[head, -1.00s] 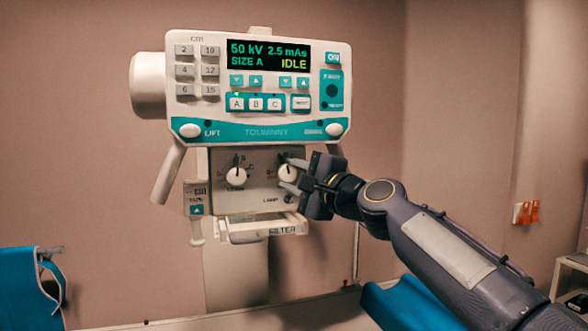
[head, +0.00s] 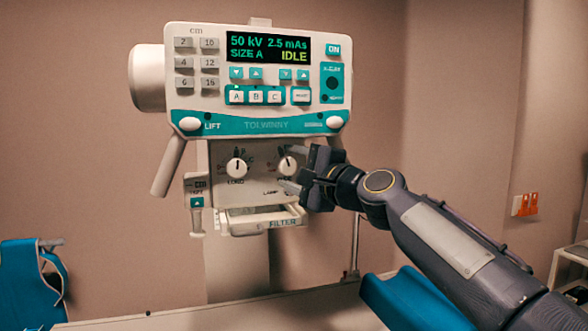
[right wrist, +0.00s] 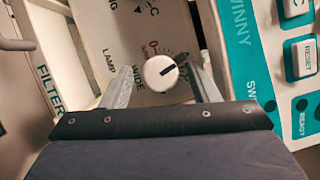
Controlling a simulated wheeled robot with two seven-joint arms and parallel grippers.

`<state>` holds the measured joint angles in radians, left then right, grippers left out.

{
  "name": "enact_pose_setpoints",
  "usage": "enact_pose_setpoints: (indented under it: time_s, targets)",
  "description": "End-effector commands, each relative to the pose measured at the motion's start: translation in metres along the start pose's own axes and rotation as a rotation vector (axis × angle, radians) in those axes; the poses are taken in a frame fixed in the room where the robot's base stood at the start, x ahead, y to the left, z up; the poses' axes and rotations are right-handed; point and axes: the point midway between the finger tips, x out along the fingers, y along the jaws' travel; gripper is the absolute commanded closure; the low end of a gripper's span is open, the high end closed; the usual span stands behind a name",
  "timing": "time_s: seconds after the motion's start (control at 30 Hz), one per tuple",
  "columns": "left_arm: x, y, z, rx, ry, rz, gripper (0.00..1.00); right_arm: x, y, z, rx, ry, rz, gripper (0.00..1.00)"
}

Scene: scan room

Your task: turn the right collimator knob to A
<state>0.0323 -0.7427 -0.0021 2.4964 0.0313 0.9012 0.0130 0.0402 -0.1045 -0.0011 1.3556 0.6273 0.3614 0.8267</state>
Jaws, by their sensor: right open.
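The right collimator knob (head: 287,166) is a round white knob with a dark pointer line on the collimator's front panel (head: 250,194), below the display unit. It also shows in the right wrist view (right wrist: 160,73), where its dial has small printed marks around it. My right gripper (head: 290,168) is open, with one finger on each side of this knob. In the right wrist view its fingers (right wrist: 164,85) stand apart from the knob, with gaps. The left collimator knob (head: 236,167) is white, with its pointer roughly upward. My left gripper is not in view.
The control console (head: 258,128) with a lit display reading SIZE A and IDLE overhangs the panel. A filter tray (head: 268,224) sticks out below. A blue padded piece (head: 415,300) lies below my right arm. Bare wall surrounds the unit.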

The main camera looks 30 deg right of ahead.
Motion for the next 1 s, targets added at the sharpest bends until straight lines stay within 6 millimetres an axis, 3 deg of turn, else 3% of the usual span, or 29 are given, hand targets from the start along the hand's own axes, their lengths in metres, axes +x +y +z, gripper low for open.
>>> enact_pose_setpoints:
  time_s: [0.23, 0.6, 1.0]
  targets:
    - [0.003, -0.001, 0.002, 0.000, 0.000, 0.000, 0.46, -0.010, 0.000, -0.001, -0.001, 0.002, -0.003, 0.45]
    - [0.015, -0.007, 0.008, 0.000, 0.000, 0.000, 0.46, -0.069, 0.001, -0.001, -0.001, 0.001, -0.002, 0.45]
    - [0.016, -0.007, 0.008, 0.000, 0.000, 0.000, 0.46, -0.078, 0.000, 0.000, 0.000, 0.000, 0.000, 0.45]
